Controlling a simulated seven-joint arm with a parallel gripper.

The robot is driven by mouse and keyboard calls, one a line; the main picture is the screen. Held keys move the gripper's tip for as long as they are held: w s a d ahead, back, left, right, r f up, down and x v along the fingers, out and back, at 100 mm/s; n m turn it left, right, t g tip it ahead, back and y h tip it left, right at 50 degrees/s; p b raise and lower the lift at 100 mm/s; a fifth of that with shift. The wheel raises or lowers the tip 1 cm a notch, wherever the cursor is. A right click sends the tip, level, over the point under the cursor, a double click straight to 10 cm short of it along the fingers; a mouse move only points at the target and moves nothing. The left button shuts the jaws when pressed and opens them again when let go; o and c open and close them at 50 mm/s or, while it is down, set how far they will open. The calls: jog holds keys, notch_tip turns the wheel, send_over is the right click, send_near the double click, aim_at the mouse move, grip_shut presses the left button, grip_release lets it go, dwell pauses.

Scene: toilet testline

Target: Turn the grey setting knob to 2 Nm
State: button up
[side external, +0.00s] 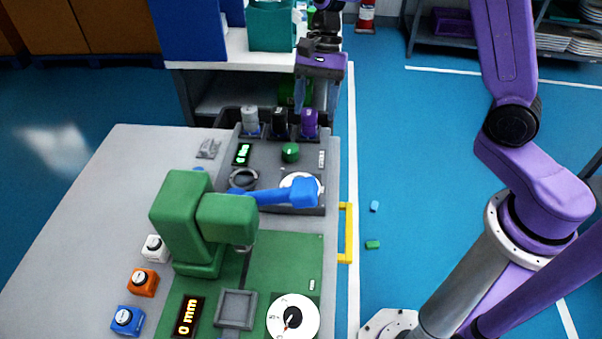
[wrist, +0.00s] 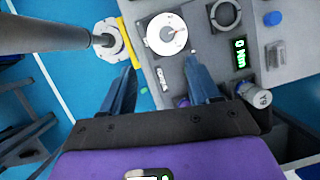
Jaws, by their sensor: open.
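The grey setting knob (side external: 250,121) is the left one of three upright knobs at the far end of the rear grey panel. In the wrist view the grey knob (wrist: 260,96) lies to the right of my gripper, apart from its fingers. The torque display (wrist: 240,55) beside it reads 0 Nm; in the side view the display (side external: 243,154) is too small to read. My gripper (side external: 316,106) hangs above the far right end of the panel, near the purple knob (side external: 309,122). In the wrist view my gripper (wrist: 162,66) is open, with nothing between its fingers.
A black knob (side external: 280,122) stands between the grey and purple knobs. A green button (side external: 290,152), a ring (side external: 243,179) and a white dial (wrist: 166,34) are on the panel. A green press with a blue lever (side external: 270,194) stands nearer. A yellow handle (side external: 346,233) edges the table.

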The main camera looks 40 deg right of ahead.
jog(key=shift+m, duration=0.7)
jog(key=x, duration=0.5)
jog(key=w+x, duration=0.1)
jog(key=x, duration=1.1)
jog(key=shift+w+a+f, duration=0.1)
jog(key=shift+w+f, duration=0.1)
jog(key=shift+f, duration=0.15)
jog(key=c, duration=1)
